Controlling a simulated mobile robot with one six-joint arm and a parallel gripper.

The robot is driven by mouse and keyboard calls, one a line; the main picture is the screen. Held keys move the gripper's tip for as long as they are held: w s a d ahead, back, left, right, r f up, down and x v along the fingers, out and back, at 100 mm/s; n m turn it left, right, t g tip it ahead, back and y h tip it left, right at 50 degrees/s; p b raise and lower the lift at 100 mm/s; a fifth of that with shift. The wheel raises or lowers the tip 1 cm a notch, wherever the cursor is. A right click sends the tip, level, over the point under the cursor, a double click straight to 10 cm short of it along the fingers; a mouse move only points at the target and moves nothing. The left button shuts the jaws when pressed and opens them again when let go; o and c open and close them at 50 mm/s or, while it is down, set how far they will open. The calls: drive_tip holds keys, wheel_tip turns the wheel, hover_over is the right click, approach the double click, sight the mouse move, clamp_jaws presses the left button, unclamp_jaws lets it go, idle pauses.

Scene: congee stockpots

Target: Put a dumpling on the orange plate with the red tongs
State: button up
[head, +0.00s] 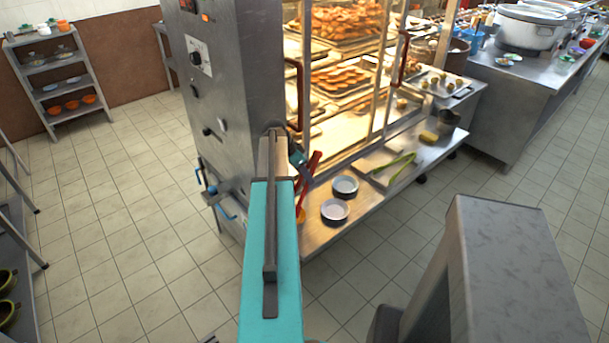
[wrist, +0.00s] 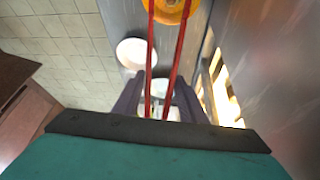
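The red tongs (wrist: 153,60) run up the middle of the wrist view, their two arms spreading apart toward the top edge. My gripper (wrist: 158,98) has its dark fingers on either side of them and appears shut on them. In the head view the red tongs (head: 311,172) tilt beside the cabinet's front corner, partly hidden by my arm. Small pale rounds, possibly dumplings (head: 441,81), sit on a tray at the back right.
Two pale plates (head: 335,210) (head: 345,186) lie on the steel shelf (head: 322,236). The lit glass cabinet (head: 345,130) stands behind.

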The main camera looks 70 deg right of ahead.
wheel_tip(320, 180, up, 10)
drive_tip(key=p, duration=0.4)
idle(0.6)
drive_tip(key=shift+w+a, duration=0.1)
drive_tip(key=shift+w, duration=0.05)
idle(0.6)
